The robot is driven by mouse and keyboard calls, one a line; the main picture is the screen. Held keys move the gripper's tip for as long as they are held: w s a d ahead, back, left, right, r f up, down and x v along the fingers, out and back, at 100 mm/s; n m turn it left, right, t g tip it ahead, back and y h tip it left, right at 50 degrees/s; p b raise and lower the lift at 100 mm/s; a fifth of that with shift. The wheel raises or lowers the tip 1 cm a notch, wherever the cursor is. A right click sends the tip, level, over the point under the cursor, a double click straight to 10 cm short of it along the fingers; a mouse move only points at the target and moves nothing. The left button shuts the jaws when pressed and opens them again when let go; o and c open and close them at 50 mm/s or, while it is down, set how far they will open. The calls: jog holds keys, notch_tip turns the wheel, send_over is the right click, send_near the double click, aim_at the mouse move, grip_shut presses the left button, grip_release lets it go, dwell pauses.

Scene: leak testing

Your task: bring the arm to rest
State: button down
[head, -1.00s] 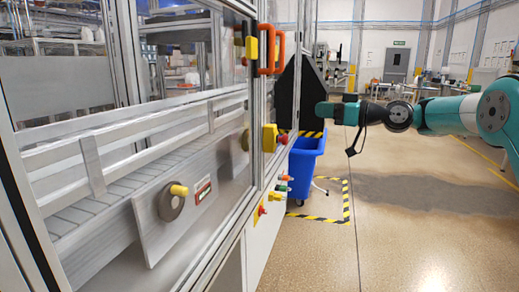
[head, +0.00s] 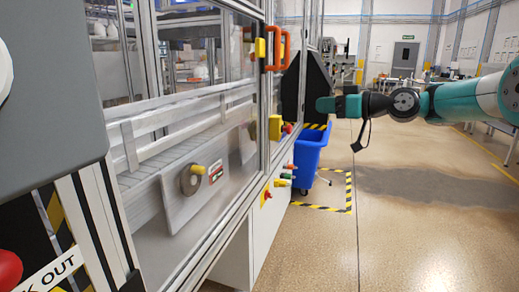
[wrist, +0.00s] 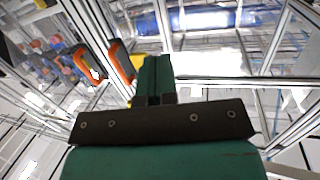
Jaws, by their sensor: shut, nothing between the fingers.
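My arm (head: 440,102) reaches in from the right edge of the head view, stretched out level toward the left. My gripper (head: 322,104) is at its end, near the corner of the glazed machine cabinet, and holds nothing. In the wrist view my gripper (wrist: 154,62) shows as green fingers close together, shut and empty. The orange handle (wrist: 121,66) of the cabinet appears beside the fingers there; I cannot tell the exact distance.
The cabinet has an orange handle (head: 287,48), a yellow box (head: 275,128) and coloured buttons (head: 287,176). A blue bin (head: 308,155) stands behind inside striped floor tape (head: 349,192). A grey panel (head: 50,95) stands at the left. The floor at right is clear.

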jog(key=s+a+r+m+g+h+p, duration=0.1)
jog(key=s+a+r+g+h+p, duration=0.15)
jog(key=s, duration=0.45)
jog(key=s+a+r+g+h+p, duration=0.1)
jog(key=s+a+p, duration=0.15)
jog(key=s, duration=0.35)
jog(key=s+a+r+m+g+h+p, duration=0.1)
jog(key=s+a+h+p, duration=0.1)
jog(key=s+p, duration=0.35)
jog(key=s+d+f+m+g+h+p, duration=0.1)
jog(key=s+d+g+h+p, duration=0.1)
jog(key=s, duration=1)
jog(key=s+d+f+m+g+h+p, duration=0.1)
jog(key=s+d+f+g+h+p, duration=0.1)
jog(key=s, duration=1.1)
jog(key=shift+d+f, duration=0.2)
jog(key=shift+d, duration=0.45)
jog(key=shift+s+g+h, duration=0.15)
jog(key=shift+g+h, duration=0.1)
